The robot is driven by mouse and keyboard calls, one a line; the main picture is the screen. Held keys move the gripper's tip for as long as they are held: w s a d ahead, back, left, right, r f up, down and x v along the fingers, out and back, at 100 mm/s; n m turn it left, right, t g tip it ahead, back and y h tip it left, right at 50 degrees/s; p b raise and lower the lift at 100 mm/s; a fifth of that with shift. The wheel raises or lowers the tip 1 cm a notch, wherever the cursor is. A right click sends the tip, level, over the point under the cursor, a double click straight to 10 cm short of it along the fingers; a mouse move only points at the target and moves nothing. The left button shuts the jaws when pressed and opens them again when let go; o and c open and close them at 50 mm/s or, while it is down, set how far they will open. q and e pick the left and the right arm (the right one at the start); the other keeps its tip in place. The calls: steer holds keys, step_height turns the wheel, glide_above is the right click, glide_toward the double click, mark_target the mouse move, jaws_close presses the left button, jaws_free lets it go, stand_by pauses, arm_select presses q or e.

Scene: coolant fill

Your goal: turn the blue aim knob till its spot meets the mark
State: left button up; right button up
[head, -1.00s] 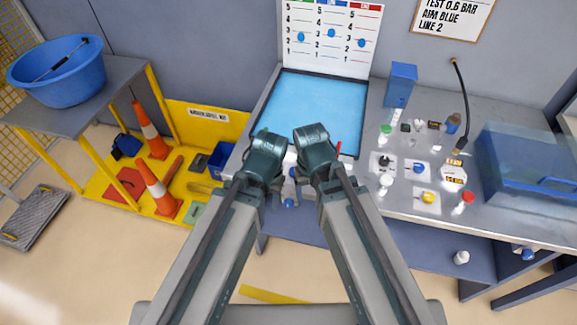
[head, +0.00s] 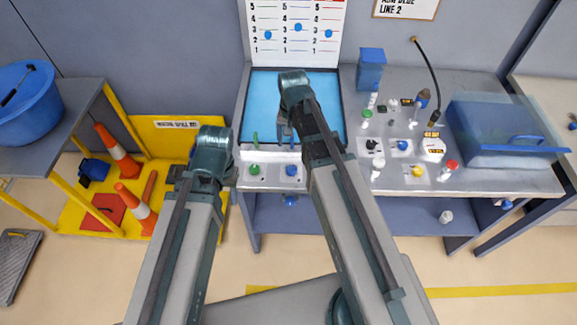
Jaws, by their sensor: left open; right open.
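Two blue knobs are in view. One blue knob (head: 291,170) sits on the pale front panel below the blue basin, beside a green knob (head: 254,169). Another blue knob (head: 402,145) sits on a white plate on the bench to the right. I cannot tell which is the aim knob, and no spot or mark can be made out. My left gripper (head: 204,176) is open, left of the front panel and apart from it. My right gripper (head: 286,132) is open over the basin's front part, above the panel; its fingers are partly hidden by its arm.
The blue basin (head: 263,95) stands below a chart board (head: 296,48) with blue markers. Black (head: 372,145) and yellow (head: 418,170) knobs, bottles and a blue lidded box (head: 500,130) are on the right bench. Orange cones (head: 118,155) and a tub (head: 30,112) are left.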

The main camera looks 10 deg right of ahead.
mark_target(291, 169)
step_height(291, 169, down, 14)
steer(key=b, duration=1.3)
steer(key=shift+r, duration=0.1)
steer(key=shift+r, duration=0.1)
steer(key=shift+c, duration=0.3)
jaws_close()
